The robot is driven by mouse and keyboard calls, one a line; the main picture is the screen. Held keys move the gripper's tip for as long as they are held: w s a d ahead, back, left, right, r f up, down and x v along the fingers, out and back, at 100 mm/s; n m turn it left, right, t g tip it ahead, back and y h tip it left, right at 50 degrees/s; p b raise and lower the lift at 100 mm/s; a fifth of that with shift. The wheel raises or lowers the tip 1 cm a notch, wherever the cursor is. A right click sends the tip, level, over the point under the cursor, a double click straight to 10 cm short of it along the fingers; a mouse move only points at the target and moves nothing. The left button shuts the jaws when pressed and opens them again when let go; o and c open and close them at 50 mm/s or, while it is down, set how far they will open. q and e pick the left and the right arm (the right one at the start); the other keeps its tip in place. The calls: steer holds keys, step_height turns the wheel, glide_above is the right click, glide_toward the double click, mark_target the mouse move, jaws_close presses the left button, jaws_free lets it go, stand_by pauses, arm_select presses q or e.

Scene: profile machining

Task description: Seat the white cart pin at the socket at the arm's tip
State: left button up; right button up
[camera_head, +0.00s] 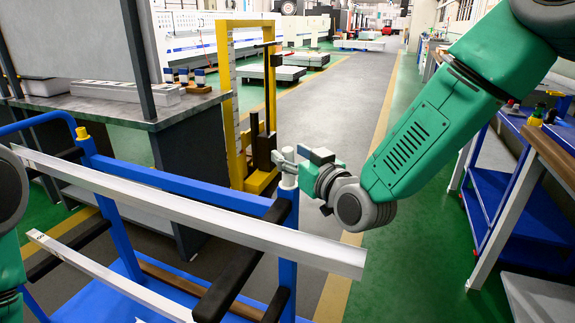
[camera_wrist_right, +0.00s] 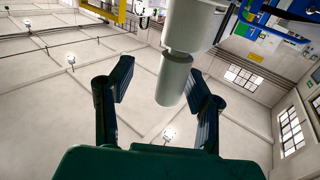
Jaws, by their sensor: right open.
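The white pin (camera_head: 288,180) stands upright at the top of the cart's right blue post, at the end of a black support arm (camera_head: 240,282). The socket itself is hidden from the head view. My right gripper (camera_head: 296,160) is at the pin's top, with its fingers spread. In the right wrist view, the open fingers of my right gripper (camera_wrist_right: 160,88) stand on either side of a white cylinder, apparently the pin (camera_wrist_right: 174,78), with gaps. That cylinder meets a wider white cylinder (camera_wrist_right: 195,25). Only part of my left arm shows; its gripper is out of view.
Long pale profiles (camera_head: 200,212) lie across the blue cart. A yellow frame (camera_head: 232,100) stands behind the pin, and a blue workbench (camera_head: 515,190) is at right. The green floor between bench and cart is clear.

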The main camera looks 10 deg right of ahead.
steer(key=shift+d, duration=0.55)
steer(key=shift+s+a+r, duration=0.1)
steer(key=shift+a, duration=0.1)
steer(key=c, duration=0.6)
steer(key=shift+a+r, duration=0.1)
steer(key=shift+a, duration=0.95)
jaws_close()
steer(key=shift+a, duration=0.25)
steer(key=shift+d+f, duration=0.2)
steer(key=shift+d, duration=0.55)
